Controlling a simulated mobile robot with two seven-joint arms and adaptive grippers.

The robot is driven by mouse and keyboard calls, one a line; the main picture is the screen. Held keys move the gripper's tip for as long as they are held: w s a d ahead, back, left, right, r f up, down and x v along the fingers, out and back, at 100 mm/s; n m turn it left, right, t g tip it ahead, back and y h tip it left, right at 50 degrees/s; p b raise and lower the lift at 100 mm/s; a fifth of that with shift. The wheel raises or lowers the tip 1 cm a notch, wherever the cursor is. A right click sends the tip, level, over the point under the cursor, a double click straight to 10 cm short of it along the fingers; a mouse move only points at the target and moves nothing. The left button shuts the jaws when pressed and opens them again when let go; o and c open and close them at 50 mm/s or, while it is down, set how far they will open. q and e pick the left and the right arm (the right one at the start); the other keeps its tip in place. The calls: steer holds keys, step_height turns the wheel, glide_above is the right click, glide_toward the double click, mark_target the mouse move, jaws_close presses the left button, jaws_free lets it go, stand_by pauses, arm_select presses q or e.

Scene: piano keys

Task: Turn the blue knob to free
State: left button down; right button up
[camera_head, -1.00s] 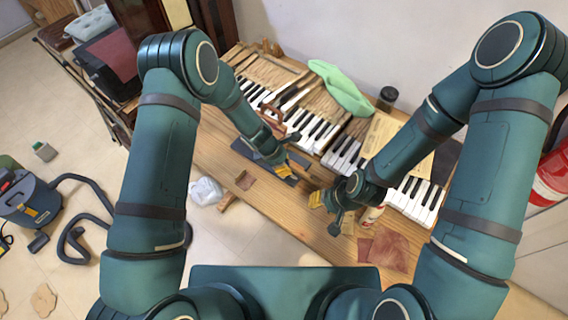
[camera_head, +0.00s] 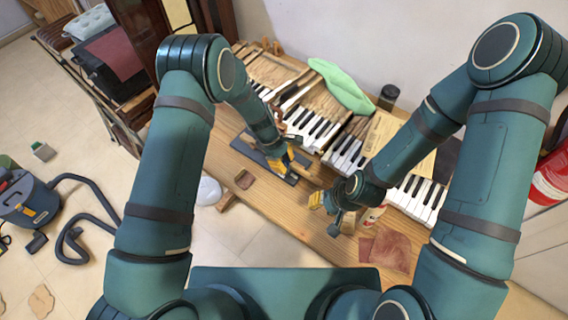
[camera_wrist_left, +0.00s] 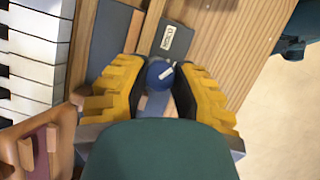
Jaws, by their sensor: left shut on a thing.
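The blue knob (camera_wrist_left: 160,73) with a white pointer line sits between the yellow fingers of my left gripper (camera_wrist_left: 159,79) in the left wrist view. The fingers are shut on it. The pointer line slants up to the right. In the head view my left gripper (camera_head: 281,163) is over the dark plate (camera_head: 248,150) at the front of the keys, and hides the knob. My right gripper (camera_head: 322,201) hovers near the table's front edge; its jaw opening is unclear.
The piano keys (camera_head: 313,128) run along the wooden table (camera_head: 270,200). A green cloth (camera_head: 341,88) and a dark jar (camera_head: 387,96) are behind them. A small bottle (camera_head: 374,215) and a brown cloth (camera_head: 390,250) lie near my right gripper. A wooden clamp-like piece (camera_wrist_left: 45,145) is close to my left gripper.

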arm_select(q)
steer(key=m+g+b, duration=0.1)
steer(key=m, duration=0.2)
steer(key=m+g+y+b, duration=0.1)
steer(key=m+b, duration=0.1)
steer(key=m, duration=0.1)
steer(key=shift+f+m+y+b, duration=0.2)
steer(key=shift+m+y+b, duration=0.1)
arm_select(e)
step_height(320, 180, down, 4)
steer(key=shift+a+f, duration=0.1)
steer(key=shift+f, duration=0.1)
arm_select(q)
steer(key=m+y+b, duration=0.1)
steer(key=m, duration=0.1)
steer(key=shift+d+m, duration=0.1)
steer(key=shift+m, duration=0.3)
arm_select(e)
steer(key=shift+f, duration=0.8)
arm_select(q)
steer(key=shift+m+g+y+b, duration=0.3)
steer(key=shift+m+g+b, duration=0.15)
steer(key=shift+m, duration=0.25)
arm_select(e)
steer(key=shift+s+f, duration=0.1)
steer(key=shift+f, duration=0.15)
arm_select(q)
steer(key=shift+r, duration=0.1)
